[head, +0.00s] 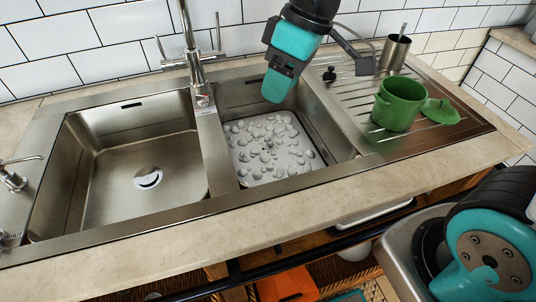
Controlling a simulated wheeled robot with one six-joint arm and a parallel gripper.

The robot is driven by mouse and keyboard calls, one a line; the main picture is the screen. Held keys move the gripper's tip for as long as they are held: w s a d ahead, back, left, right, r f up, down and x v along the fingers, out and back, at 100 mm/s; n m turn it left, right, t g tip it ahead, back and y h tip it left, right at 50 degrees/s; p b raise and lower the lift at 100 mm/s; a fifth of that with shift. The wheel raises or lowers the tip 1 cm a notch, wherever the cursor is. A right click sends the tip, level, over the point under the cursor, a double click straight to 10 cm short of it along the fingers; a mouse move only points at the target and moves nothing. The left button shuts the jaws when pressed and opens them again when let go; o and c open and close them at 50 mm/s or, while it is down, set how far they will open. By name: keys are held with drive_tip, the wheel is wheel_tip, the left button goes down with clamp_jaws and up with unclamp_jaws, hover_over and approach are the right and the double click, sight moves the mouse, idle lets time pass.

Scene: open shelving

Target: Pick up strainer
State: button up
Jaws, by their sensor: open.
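A small round metal drain piece (148,178), which looks like a strainer, sits in the floor of the left sink basin. A pale tray-like piece with grey round spots (268,147) lies in the right basin. I cannot tell for sure which of these is the strainer. My gripper (275,92), teal and dark grey, hangs downward over the back of the right basin, above and apart from the pale piece. It is open, and nothing shows held in it. Its fingers overlap in this view. The left drain piece is well to its left and lower.
The tap (195,65) stands behind the divider, left of my gripper. A green pot (398,103), its lid (440,111) and a metal cup (395,52) stand on the drainboard at the right. The tiled wall (100,40) is close behind. The left basin looks otherwise empty.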

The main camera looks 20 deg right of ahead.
drive_tip(key=w+d+f+n+h+b, duration=0.1)
drive_tip(key=w+d+f+n+b, duration=0.15)
drive_tip(key=w+f, duration=0.65)
drive_tip(key=w+d+f+n+b, duration=0.1)
drive_tip(key=w+d+f+b, duration=0.3)
drive_tip(key=w+f, duration=0.55)
hover_over(270, 142)
drive_tip(key=d, duration=0.2)
drive_tip(key=shift+t, duration=0.3)
drive_tip(key=f, duration=0.9)
drive_tip(key=shift+s+a+f+b, duration=0.15)
drive_tip(key=shift+s+f+b, duration=0.05)
drive_tip(key=shift+s+b, duration=0.15)
drive_tip(key=shift+x, duration=3)
drive_tip(key=shift+c, duration=0.4)
clamp_jaws()
